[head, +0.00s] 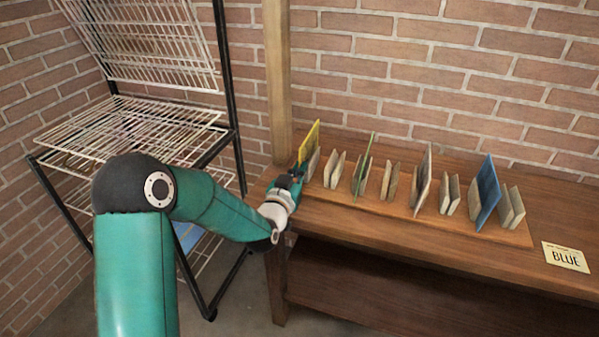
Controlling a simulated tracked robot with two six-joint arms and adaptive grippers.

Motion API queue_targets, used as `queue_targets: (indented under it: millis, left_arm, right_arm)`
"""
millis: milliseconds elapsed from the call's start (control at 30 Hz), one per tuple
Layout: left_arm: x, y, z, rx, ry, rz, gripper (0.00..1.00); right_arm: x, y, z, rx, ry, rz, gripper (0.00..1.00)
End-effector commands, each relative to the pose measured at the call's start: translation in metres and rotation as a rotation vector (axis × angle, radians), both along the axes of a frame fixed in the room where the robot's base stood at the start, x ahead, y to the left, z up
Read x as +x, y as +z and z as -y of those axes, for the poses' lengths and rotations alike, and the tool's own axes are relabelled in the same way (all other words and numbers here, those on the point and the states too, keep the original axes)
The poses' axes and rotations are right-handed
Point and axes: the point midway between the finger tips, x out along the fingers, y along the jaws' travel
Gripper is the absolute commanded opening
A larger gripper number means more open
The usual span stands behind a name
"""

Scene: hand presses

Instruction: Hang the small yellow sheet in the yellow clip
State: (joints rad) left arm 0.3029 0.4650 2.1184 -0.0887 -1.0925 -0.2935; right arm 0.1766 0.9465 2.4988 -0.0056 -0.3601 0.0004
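A yellow sheet (309,143) stands upright at the left end of a row of wooden slots on the bench. My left gripper (297,174) is at the near lower edge of this sheet. Its fingertips are small and partly hidden, so I cannot tell whether they touch the sheet or are closed on it. I cannot make out a yellow clip. My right gripper is not in view.
A wooden slotted rack (393,204) also holds a green sheet (363,164), a greyish sheet (423,180) and a blue sheet (487,190). A card reading BLUE (566,256) lies at right. A wire rack (128,128) stands at left; a wooden post (277,80) rises behind the bench.

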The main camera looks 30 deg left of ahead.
Motion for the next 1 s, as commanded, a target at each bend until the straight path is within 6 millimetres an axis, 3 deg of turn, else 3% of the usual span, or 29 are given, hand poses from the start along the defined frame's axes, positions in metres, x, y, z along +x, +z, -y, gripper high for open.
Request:
queue_targets:
  millis: [100, 300, 767, 1000]
  left_arm:
    - [0.0, 0.031, 0.001, 0.002, -0.001, 0.008, 0.0]
    - [0.0, 0.062, 0.001, 0.001, -0.002, 0.006, 0.0]
    - [-0.001, 0.065, 0.0, 0.001, -0.001, 0.003, 0.0]
    - [-0.015, 0.064, 0.003, 0.001, 0.0, 0.004, 0.0]
  right_arm:
    - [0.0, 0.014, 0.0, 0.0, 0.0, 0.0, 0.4]
    - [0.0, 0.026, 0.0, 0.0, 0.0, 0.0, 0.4]
    - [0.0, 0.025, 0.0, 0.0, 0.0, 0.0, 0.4]
    - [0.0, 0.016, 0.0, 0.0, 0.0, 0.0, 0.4]
